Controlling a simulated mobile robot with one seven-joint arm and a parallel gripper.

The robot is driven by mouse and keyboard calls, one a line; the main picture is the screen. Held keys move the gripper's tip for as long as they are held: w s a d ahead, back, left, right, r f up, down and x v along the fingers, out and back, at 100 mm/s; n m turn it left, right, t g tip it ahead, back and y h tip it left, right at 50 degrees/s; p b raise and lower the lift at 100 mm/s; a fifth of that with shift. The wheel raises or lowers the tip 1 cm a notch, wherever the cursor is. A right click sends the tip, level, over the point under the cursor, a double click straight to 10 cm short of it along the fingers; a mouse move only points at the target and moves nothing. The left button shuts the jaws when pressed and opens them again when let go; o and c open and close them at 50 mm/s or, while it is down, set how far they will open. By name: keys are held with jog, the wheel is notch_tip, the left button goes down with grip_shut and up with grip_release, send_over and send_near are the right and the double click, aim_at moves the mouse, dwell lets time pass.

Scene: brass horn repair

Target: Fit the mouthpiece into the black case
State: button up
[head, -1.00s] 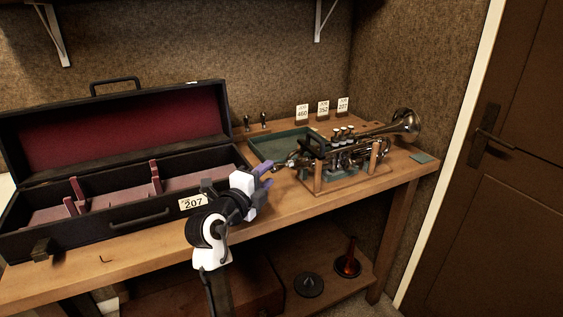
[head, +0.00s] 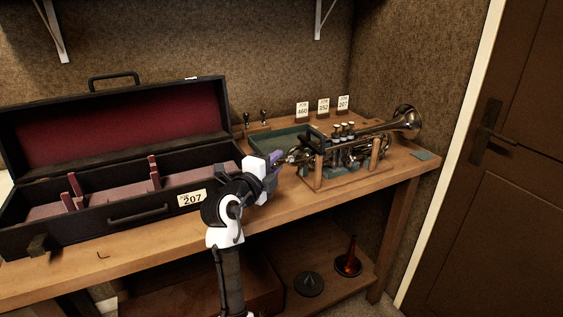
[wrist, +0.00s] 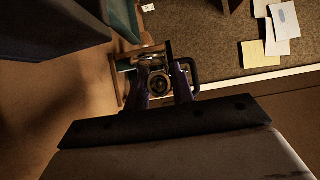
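The black case (head: 109,218) stands open at the left of the bench, with a red-lined lid, pink padded compartments and a 207 tag. A trumpet (head: 345,155) lies in a wooden stand at the right, bell pointing right. Its mouthpiece end (head: 292,157) points toward my gripper (head: 274,160). In the wrist view the round mouthpiece cup (wrist: 158,85) faces the camera between my two purple fingers (wrist: 160,92). The fingers stand apart on either side of it; contact is not visible. The head view hides most of the gap between the fingertips.
A green tray (head: 265,145) lies behind my gripper. Two small mouthpiece-like pieces (head: 264,117) stand in a block at the back. Job cards 460, 352 and 207 (head: 323,106) stand behind the trumpet. The bench front (head: 150,245) is mostly clear.

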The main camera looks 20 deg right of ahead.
jog(key=shift+a, duration=0.15)
jog(key=shift+c, duration=0.3)
jog(key=a+b, duration=0.2)
jog(key=a, duration=0.1)
jog(key=shift+a, duration=0.2)
dwell(0.3)
jog(key=shift+s, duration=0.1)
jog(key=shift+b+v, duration=1.6)
jog(key=shift+v, duration=2.85)
notch_tip(320, 180, up, 6)
jog(key=p, duration=0.2)
